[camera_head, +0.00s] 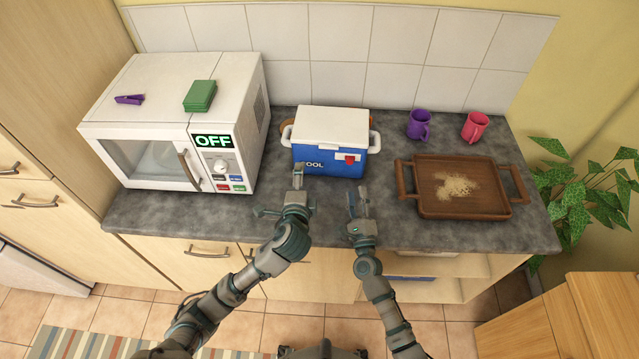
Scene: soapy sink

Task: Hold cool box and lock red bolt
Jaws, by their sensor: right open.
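The cool box (318,157), blue with a white lid and white side handles, stands upright on the counter with its lid down. The red bolt (350,159) is on the right part of its front face, below the lid. My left gripper (283,192) is in front of the box's left part, with its fingers spread and nothing between them. It looks close to the box, but I cannot tell whether it touches. My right gripper (358,197) is open and empty, in front of the box's right end and apart from the bolt.
A white microwave (150,140) reading OFF stands left, with a green stack (200,96) and a purple clip (129,100) on top. A brown tray (410,190) with crumbs lies right. Purple (418,125) and pink (474,127) mugs stand behind it. The counter's front edge (440,249) is near.

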